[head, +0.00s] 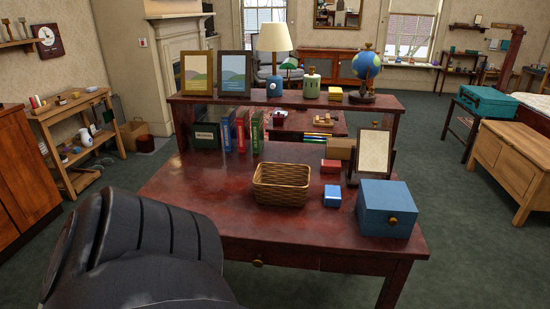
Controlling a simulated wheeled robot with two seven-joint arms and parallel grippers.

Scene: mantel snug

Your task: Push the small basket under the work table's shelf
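A small tan woven basket (281,184) stands upright on the dark red work table (205,205), near the middle of its top. It looks empty. The table's raised shelf (285,101) runs along the back, behind the basket, and the basket is in front of it and clear of it. A dark part of my own arm or body fills the lower left and hides the table's front left corner. Neither of my grippers shows in the head view.
Under the shelf stand several upright books (241,130) and a dark box (206,135) on the left. A small red box (331,166), a light blue box (333,196), a blue drawer box (386,208) and a framed stand (374,152) are right of the basket.

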